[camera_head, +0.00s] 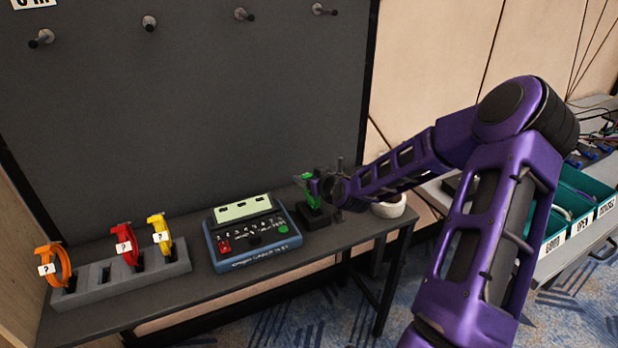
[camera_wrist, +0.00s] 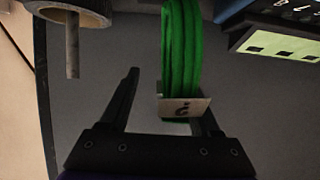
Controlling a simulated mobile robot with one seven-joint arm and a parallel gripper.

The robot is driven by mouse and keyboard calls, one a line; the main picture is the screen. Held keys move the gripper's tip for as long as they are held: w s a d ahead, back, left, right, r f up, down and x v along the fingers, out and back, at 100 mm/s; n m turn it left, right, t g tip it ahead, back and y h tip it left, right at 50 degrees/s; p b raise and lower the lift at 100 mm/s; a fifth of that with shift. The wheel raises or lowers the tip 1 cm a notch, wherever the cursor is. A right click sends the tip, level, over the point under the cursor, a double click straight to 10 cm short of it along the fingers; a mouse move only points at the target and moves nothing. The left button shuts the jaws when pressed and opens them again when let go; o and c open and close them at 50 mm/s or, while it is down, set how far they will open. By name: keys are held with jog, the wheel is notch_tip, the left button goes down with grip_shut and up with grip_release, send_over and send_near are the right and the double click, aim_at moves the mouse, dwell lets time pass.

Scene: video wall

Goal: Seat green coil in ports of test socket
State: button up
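The green coil (camera_head: 307,180) stands upright above the small black test socket (camera_head: 313,216), to the right of the blue tester. Whether its ends sit in the ports is too small to tell. My gripper (camera_head: 326,187) is right beside the coil, on its right side. In the wrist view the coil (camera_wrist: 181,45) runs down from the top edge, with a tag (camera_wrist: 184,107) at its lower end. My gripper (camera_wrist: 165,95) has its fingers apart. The tag overlaps the right finger, and a gap shows between the coil and the left finger.
A blue tester (camera_head: 252,236) stands left of the socket. A grey rack (camera_head: 125,278) holds orange (camera_head: 53,266), red (camera_head: 127,246) and yellow (camera_head: 159,229) coils. A pale round pot (camera_head: 389,207) stands to the right. Teal bins (camera_head: 570,208) are at far right.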

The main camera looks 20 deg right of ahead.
jog(key=p+v, duration=0.4)
jog(key=v, duration=1.3)
jog(key=shift+s, duration=0.15)
jog(key=shift+r, duration=0.1)
